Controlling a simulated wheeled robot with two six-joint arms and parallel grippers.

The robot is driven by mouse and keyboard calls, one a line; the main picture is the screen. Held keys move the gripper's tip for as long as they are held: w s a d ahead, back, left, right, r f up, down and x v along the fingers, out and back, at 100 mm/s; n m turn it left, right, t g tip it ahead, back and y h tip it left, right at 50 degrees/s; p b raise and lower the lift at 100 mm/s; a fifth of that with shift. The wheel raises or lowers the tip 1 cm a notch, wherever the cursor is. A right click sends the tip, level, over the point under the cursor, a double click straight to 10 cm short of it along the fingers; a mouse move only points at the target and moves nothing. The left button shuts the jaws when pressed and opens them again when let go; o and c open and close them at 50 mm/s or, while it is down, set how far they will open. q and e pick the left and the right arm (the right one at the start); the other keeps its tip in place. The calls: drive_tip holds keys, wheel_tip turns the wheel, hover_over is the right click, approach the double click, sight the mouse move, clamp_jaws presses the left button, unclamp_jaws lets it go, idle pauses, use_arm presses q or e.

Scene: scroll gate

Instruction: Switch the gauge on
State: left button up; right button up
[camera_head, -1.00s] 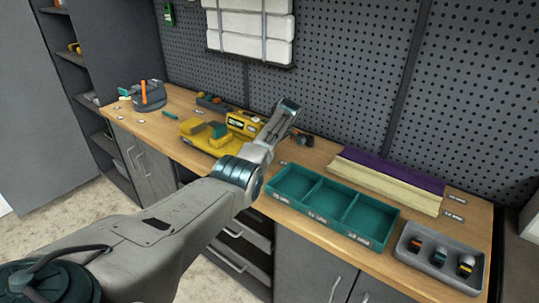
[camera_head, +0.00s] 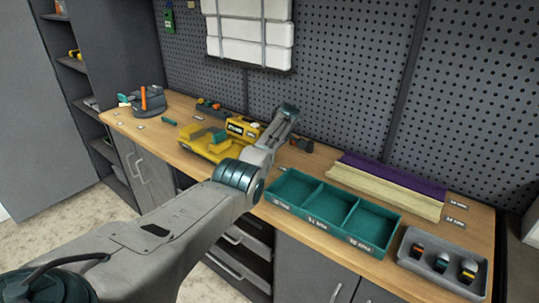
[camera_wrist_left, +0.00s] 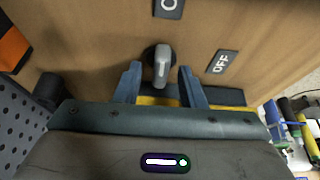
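A yellow device with a dark label (camera_head: 236,129), possibly the gauge, stands on the workbench, partly behind my left arm. In the left wrist view a grey switch lever (camera_wrist_left: 161,66) on a dark round base rises from a wooden surface. My left gripper (camera_wrist_left: 159,78) is open, one finger on each side of the lever, with gaps showing. In the head view the left gripper (camera_head: 286,112) is over the bench beside the yellow device. My right gripper is not in view.
A teal three-compartment tray (camera_head: 309,218) and a grey tray with several small items (camera_head: 413,240) are at the right. A grey holder with an orange item (camera_head: 149,101) is at the far left. A pegboard wall (camera_head: 350,90) backs the bench.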

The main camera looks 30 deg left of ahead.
use_arm(q)
drive_tip(key=b+v, duration=0.2)
drive_tip(key=v, duration=0.8)
drive_tip(key=shift+d+r, duration=0.2)
drive_tip(key=shift+r, duration=0.15)
drive_tip(key=shift+f, duration=0.1)
